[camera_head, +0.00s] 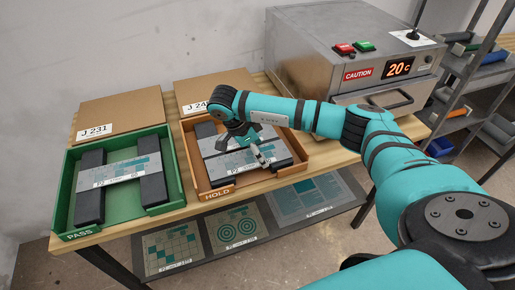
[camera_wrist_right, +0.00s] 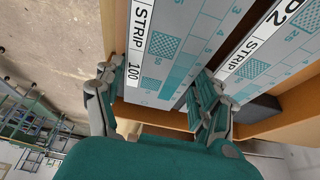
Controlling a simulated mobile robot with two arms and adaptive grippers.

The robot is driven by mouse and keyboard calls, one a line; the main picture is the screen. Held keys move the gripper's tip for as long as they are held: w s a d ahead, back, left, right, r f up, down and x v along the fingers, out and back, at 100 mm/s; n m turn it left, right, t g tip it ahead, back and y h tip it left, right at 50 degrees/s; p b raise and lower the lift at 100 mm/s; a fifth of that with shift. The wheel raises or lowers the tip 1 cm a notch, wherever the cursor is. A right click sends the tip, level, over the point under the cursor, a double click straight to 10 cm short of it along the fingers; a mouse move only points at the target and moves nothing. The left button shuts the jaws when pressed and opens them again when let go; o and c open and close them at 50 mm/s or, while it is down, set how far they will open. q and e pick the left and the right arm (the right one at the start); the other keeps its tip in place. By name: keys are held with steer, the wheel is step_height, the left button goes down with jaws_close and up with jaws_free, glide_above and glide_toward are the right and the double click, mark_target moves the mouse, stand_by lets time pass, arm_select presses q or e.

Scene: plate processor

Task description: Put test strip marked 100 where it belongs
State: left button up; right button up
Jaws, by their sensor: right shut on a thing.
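The strip marked 100 (camera_wrist_right: 163,60) is a pale strip with teal patches and a printed scale, seen between the fingers in the right wrist view. My right gripper (camera_wrist_right: 157,100) is shut on it. In the head view the right gripper (camera_head: 250,146) is over the brown HOLD tray (camera_head: 206,188), where the arm and fingers hide part of the contents. A patterned plate marked P2 (camera_head: 226,164) lies there across dark bars; it also shows beside the strip in the right wrist view (camera_wrist_right: 262,70). Whether strip and plate touch is unclear. My left gripper is out of view.
The green PASS tray (camera_head: 64,205) stands left, holding a similar plate (camera_head: 118,171) on dark bars. Cardboard boxes J 231 (camera_head: 125,108) and another (camera_head: 205,88) stand behind. An oven reading 20 C (camera_head: 340,45) is at the back right. Printed sheets (camera_head: 235,226) lie on the shelf below.

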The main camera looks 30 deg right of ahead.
mark_target(242, 160)
steer(key=shift+f, duration=0.1)
steer(key=o, duration=0.9)
steer(key=shift+c, duration=0.2)
steer(key=shift+r, duration=0.25)
steer(key=shift+a+r, duration=0.2)
steer(key=shift+r, duration=0.05)
steer(key=v, duration=1.1)
steer(key=shift+a, duration=0.1)
